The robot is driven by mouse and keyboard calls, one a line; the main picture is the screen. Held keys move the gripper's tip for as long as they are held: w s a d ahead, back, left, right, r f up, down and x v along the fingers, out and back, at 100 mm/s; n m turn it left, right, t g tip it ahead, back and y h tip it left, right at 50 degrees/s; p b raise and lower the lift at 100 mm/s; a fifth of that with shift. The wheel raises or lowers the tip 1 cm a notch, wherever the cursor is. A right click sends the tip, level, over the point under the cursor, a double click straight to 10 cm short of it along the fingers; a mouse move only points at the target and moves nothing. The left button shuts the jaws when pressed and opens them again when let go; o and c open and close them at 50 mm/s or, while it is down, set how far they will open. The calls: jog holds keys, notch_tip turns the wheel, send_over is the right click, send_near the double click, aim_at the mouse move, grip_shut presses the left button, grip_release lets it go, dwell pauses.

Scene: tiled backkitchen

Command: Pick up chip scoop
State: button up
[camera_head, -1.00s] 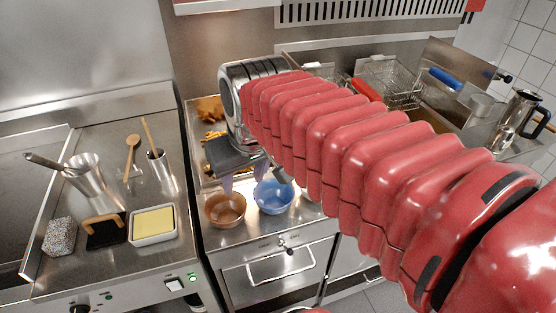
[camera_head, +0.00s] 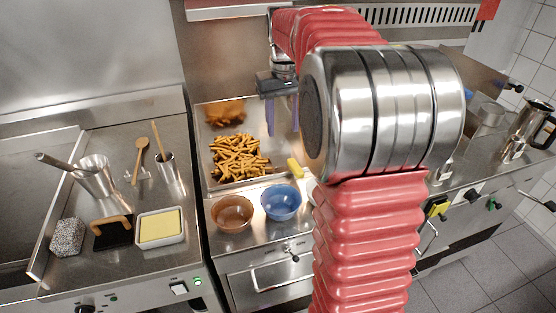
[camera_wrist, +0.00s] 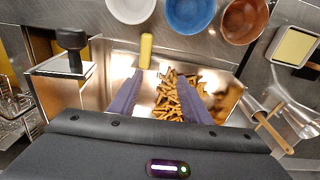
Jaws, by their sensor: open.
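The chip scoop's yellow handle (camera_head: 295,168) shows at the front right of the chip tray, partly beside my arm. In the wrist view the yellow handle (camera_wrist: 146,50) lies at the tray's edge, beyond my fingertips; the scoop's metal part is hard to tell from the shiny tray. My gripper (camera_head: 281,128) hangs over the tray, right of the pile of chips (camera_head: 240,157). In the wrist view my gripper (camera_wrist: 158,88) has its two purple fingers apart with nothing held; chips show between and below them. The handle is apart from the fingers.
A brown bowl (camera_head: 232,213) and a blue bowl (camera_head: 281,202) stand in front of the tray (camera_head: 203,150); a white bowl (camera_wrist: 130,8) is beside them. A fryer basket (camera_wrist: 14,130) is at the wrist view's left edge.

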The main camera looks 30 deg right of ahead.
jog(key=w+d+f, duration=0.2)
jog(key=d, duration=0.3)
jog(key=shift+f+g, duration=0.25)
jog(key=shift+g, duration=0.15)
jog(key=shift+w, duration=0.1)
send_over(292, 160)
jog(key=shift+f, duration=4.3)
jog(key=shift+f, duration=2.6)
grip_shut()
